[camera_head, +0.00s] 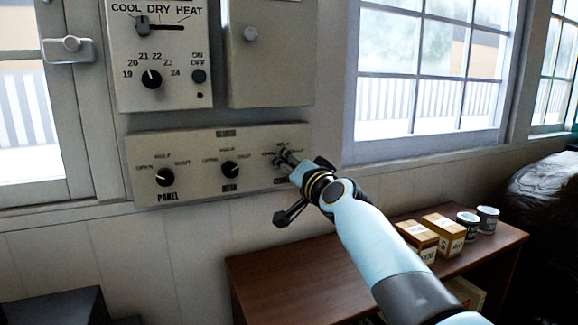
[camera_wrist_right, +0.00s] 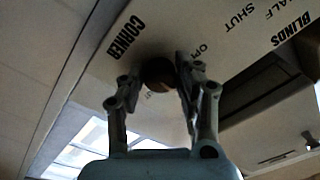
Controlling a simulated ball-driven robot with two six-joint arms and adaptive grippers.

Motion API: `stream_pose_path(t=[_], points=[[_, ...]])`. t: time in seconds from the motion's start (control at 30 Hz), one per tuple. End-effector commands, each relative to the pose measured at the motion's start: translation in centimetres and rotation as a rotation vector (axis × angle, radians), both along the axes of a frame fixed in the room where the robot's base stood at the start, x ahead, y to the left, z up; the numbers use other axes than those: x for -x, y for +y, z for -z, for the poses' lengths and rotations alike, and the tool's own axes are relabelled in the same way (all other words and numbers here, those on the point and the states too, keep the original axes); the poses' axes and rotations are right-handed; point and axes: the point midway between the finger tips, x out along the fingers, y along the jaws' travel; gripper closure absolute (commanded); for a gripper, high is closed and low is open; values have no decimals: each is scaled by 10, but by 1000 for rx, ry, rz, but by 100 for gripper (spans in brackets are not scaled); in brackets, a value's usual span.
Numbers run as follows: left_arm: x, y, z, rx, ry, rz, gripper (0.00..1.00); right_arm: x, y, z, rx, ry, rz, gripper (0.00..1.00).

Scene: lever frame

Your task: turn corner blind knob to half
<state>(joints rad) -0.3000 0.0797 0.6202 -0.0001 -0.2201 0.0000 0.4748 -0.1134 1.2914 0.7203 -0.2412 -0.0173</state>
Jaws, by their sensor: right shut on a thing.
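The blinds panel (camera_head: 197,183) is a wide cream plate on the wall with a row of black knobs. My right gripper (camera_head: 287,158) is at the right end of this panel, with its fingers pointing at the plate. In the right wrist view the dark, round corner knob (camera_wrist_right: 158,73) sits between the fingertips of my right gripper (camera_wrist_right: 160,78), beside the printed word CORNER. The fingers are shut on it. The gripper hides this knob in the head view, and its pointer direction cannot be made out. My left gripper is not in view.
The panel's left knob (camera_head: 165,177) and middle knob (camera_head: 230,169) are uncovered. Above are a thermostat plate (camera_head: 180,95) and a plain box (camera_head: 270,75). A brown shelf (camera_head: 300,275) with small boxes (camera_head: 443,234) and cans (camera_head: 487,219) stands below right, under my right arm.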

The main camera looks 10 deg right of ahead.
Motion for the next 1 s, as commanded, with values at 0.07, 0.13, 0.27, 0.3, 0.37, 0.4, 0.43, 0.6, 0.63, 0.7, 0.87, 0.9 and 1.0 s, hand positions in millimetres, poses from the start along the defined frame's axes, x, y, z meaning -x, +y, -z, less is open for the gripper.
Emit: stream_pose_path(t=[0.07, 0.13, 0.27, 0.3, 0.37, 0.4, 0.43, 0.6, 0.63, 0.7, 0.87, 0.9, 1.0], points=[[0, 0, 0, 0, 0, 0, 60, 0, 0, 1, 0, 1, 0, 100], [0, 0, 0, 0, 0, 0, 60, 0, 0, 1, 0, 1, 0, 58], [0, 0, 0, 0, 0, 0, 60, 0, 0, 1, 1, 1, 0, 45], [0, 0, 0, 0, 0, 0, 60, 0, 0, 1, 1, 1, 0, 45], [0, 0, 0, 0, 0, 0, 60, 0, 0, 0, 1, 1, 0, 45], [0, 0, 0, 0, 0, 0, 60, 0, 0, 0, 1, 0, -1, 45], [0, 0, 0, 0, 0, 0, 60, 0, 0, 0, 1, 0, -1, 45], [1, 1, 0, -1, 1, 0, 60, 7, -1, 1, 1, 0, -1, 45], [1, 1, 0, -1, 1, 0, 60, 10, -2, 2, 1, 1, -1, 45], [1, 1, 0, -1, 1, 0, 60, 20, -4, 2, 1, 0, -1, 45], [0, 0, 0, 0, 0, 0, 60, 54, -12, 4, 1, 2, 1, 45], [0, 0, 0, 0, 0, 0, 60, 63, -14, 4, 3, 1, 1, 45], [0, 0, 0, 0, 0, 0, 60, 84, -18, 4, 1, 2, 1, 45]])
